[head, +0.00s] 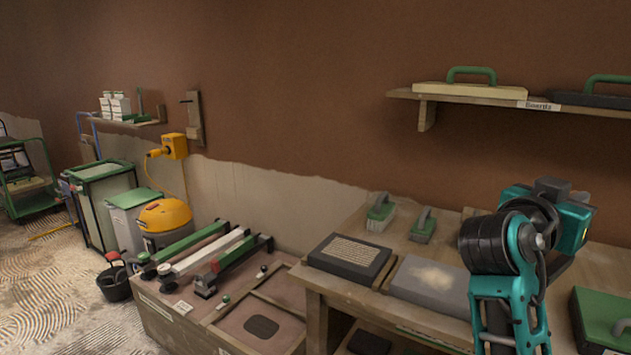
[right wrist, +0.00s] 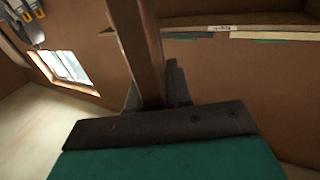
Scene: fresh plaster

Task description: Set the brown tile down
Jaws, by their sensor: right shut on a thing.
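My right gripper (right wrist: 155,95) is shut on the brown tile (right wrist: 142,45). In the right wrist view the tile shows edge-on as a narrow brown strip between the dark fingers, running up out of the picture. In the head view my right arm is at the right, over the workbench. There its fingers and the brown tile cannot be made out behind the arm's teal and black parts. My left gripper is not in view.
The workbench (head: 321,289) holds a dark block with a rough top (head: 350,256), a grey block (head: 430,284), green-handled tools (head: 381,212) and a green case (head: 602,318). A low wooden box (head: 175,327) with long tools stands to its left. A shelf (head: 452,96) hangs above.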

